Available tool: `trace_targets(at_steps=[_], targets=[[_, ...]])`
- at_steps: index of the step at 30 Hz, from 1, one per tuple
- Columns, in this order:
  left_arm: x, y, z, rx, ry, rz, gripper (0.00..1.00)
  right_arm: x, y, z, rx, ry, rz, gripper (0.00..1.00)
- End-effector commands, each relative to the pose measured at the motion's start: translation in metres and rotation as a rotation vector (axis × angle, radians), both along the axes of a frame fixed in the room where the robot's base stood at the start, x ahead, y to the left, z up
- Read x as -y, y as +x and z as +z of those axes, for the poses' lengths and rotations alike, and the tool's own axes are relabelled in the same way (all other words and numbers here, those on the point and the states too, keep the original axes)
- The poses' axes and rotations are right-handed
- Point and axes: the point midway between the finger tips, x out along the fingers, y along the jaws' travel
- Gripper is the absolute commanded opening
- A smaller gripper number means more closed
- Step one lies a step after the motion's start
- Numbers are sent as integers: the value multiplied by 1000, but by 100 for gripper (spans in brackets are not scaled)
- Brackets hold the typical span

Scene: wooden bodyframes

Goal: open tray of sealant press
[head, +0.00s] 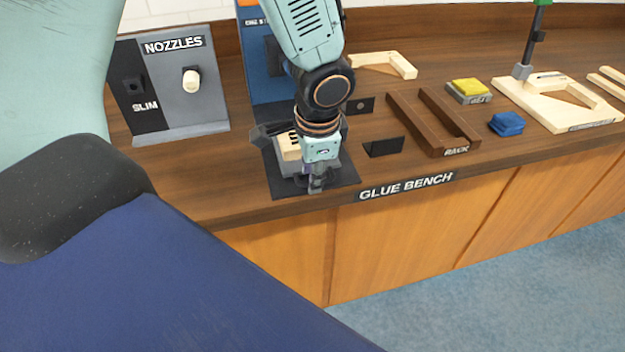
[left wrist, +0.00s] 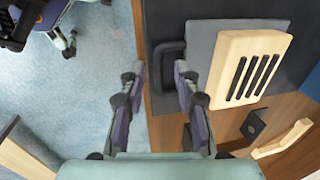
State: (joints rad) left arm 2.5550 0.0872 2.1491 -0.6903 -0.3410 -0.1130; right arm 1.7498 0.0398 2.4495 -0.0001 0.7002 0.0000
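The sealant press appears in the head view as a blue upright panel (head: 262,88) behind a dark base plate (head: 345,172), partly hidden by my left arm. In the left wrist view its grey tray (left wrist: 203,42) carries a pale wooden block (left wrist: 238,65) with several dark slots. A black handle (left wrist: 158,62) sticks out from the tray's front side. My left gripper (head: 317,186) points down over the front of the press. In the left wrist view its fingers (left wrist: 158,80) are apart, one on each side of the handle's front bar; contact cannot be told. My right gripper is out of view.
A nozzle stand (head: 172,90) is left of the press. To the right are a small black bracket (head: 384,147), a brown rack (head: 436,120), a yellow-topped button (head: 467,87), a blue block (head: 507,124) and a wooden frame (head: 545,105). The floor (head: 500,290) before the bench is clear.

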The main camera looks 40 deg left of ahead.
Motion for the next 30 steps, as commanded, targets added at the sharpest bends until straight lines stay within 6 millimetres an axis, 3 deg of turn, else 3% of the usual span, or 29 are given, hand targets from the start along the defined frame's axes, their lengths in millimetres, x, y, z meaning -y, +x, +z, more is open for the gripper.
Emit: trace_targets(at_steps=[11,23,30], targets=[[0,0,-7,1,-1,0,32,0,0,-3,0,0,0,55],[0,0,-7,0,0,0,0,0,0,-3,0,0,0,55],[0,-1,-8,-2,0,-1,0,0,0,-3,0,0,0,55]])
